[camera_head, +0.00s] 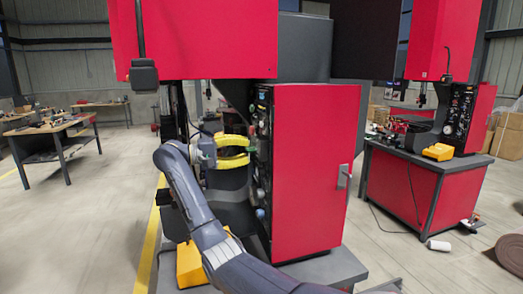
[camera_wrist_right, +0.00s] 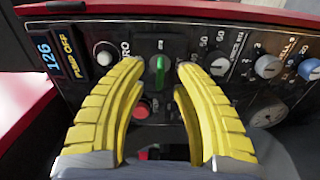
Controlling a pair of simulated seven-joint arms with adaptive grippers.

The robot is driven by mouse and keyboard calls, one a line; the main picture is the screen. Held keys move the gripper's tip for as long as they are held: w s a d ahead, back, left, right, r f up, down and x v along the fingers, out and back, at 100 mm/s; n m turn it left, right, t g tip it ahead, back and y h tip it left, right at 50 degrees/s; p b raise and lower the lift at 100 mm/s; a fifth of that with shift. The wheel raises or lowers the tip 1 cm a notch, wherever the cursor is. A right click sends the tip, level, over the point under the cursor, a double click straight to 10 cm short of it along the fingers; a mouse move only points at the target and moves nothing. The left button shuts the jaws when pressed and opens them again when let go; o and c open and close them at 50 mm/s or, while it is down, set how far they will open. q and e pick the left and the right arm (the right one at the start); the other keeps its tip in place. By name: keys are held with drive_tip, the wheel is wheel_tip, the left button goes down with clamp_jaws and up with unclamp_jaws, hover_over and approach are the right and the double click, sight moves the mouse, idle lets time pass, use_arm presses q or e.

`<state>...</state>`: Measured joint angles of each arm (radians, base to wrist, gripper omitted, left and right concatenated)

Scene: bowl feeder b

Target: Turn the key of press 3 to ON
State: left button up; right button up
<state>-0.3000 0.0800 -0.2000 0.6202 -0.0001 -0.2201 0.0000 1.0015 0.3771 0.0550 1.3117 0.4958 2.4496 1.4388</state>
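The red press cabinet (camera_head: 318,165) stands in the middle of the head view, with a dark control panel (camera_head: 263,145) on its left side. In the right wrist view the panel (camera_wrist_right: 205,30) faces me. A small green part that looks like the key (camera_wrist_right: 158,69) stands about upright there, between my yellow fingers. My right gripper (camera_head: 247,150) is open at the panel. In the wrist view its fingers (camera_wrist_right: 160,72) are on both sides of the key with gaps, apparently not touching it. My left gripper is not in view.
A lit display (camera_wrist_right: 45,54) is at the left. A second red press (camera_head: 468,120) stands at right.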

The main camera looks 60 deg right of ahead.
drive_tip(key=v, duration=0.7)
idle(0.3)
idle(0.4)
